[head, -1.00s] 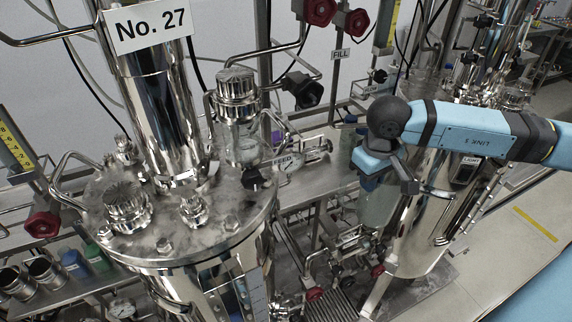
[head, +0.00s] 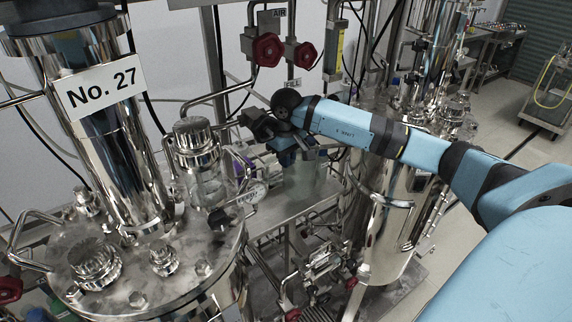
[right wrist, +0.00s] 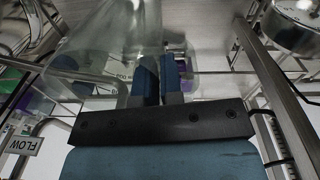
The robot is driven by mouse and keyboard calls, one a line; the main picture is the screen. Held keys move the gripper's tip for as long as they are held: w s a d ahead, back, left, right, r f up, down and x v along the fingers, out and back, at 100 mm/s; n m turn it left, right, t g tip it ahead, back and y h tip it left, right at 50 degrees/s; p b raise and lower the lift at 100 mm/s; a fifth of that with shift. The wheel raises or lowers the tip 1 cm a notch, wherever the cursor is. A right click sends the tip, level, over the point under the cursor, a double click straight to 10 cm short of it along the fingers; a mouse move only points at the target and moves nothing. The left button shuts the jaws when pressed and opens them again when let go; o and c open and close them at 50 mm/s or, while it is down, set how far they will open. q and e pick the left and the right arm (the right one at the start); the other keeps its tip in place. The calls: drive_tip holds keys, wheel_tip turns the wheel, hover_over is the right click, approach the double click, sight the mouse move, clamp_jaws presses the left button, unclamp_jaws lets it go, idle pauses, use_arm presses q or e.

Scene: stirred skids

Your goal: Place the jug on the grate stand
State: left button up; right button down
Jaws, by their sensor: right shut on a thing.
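My right gripper (head: 288,152) is over the metal shelf between the two large steel tanks. It is shut on the clear, see-through jug (head: 305,182), which hangs below it and is partly hidden by the gripper. In the right wrist view the gripper's blue fingers (right wrist: 159,78) are closed together, and the jug (right wrist: 108,38) shows as a large translucent shape beside and beyond them. I cannot make out the grate stand for certain. My left gripper is not in view.
The tank marked No. 27 (head: 105,200) stands at the near left, with fittings on its lid. A second steel tank (head: 385,215) stands right of the jug. Red valve wheels (head: 268,50) and pipes are behind the gripper. Valves and piping (head: 325,262) fill the low gap between the tanks.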

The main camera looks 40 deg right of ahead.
sight(286, 176)
drive_tip(key=shift+w+f+p, duration=0.1)
drive_tip(key=shift+f+p, duration=0.6)
drive_tip(key=shift+f, duration=1.15)
drive_tip(key=c, duration=1.3)
unclamp_jaws()
